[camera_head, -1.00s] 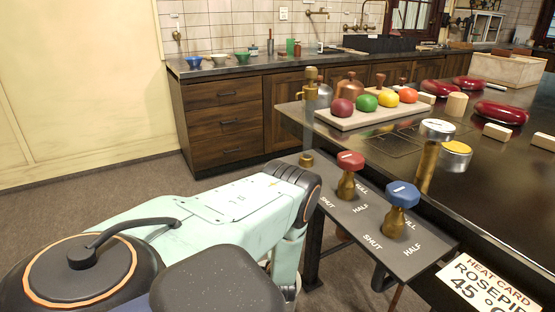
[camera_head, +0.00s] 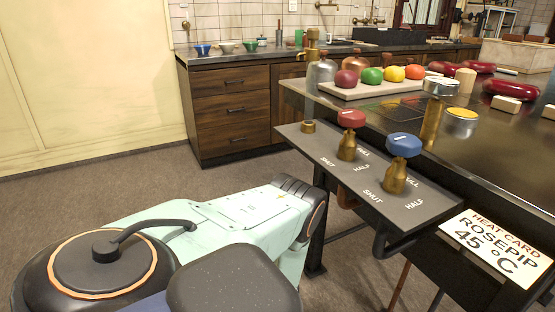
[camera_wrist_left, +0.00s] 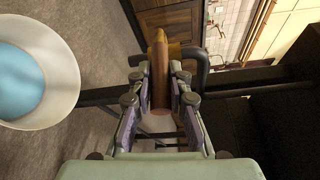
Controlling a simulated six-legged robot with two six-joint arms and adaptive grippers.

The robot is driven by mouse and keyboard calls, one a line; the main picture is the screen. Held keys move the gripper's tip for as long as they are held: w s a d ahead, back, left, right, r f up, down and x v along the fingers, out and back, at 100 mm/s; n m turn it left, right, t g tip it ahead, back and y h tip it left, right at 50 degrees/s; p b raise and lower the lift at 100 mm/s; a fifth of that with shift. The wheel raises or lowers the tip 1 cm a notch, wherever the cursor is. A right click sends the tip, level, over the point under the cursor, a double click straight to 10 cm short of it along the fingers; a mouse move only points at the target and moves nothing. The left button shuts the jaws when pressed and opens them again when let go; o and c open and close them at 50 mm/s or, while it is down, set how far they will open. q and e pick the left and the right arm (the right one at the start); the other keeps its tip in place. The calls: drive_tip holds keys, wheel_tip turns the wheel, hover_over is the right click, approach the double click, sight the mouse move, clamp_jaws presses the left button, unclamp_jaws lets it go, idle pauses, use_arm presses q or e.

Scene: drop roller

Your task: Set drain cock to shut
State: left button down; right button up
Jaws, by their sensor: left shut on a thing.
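My left gripper (camera_wrist_left: 160,112) is shut on a brown, brass-toned upright lever (camera_wrist_left: 160,70), seen in the left wrist view. It seems to be the drain cock's handle; its setting cannot be read. In the head view my left arm reaches to beside the grey valve panel (camera_head: 400,212), and its gripper is hidden. The panel carries a red knob (camera_head: 351,119) and a blue knob (camera_head: 403,145) on brass stems, with SHUT, HALF and FULL marks. My right gripper is not in view.
A white vessel with blue liquid (camera_wrist_left: 22,85) is at the left of the wrist view. Dark bars and table legs lie close to the gripper.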

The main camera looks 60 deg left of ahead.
use_arm(q)
drive_tip(key=shift+w, duration=0.1)
idle(0.3)
drive_tip(key=c, duration=1.3)
unclamp_jaws()
drive_tip(key=shift+o, duration=0.2)
drive_tip(key=shift+f, duration=0.1)
drive_tip(key=v, duration=0.7)
drive_tip(key=shift+d, duration=0.25)
drive_tip(key=shift+s, duration=0.25)
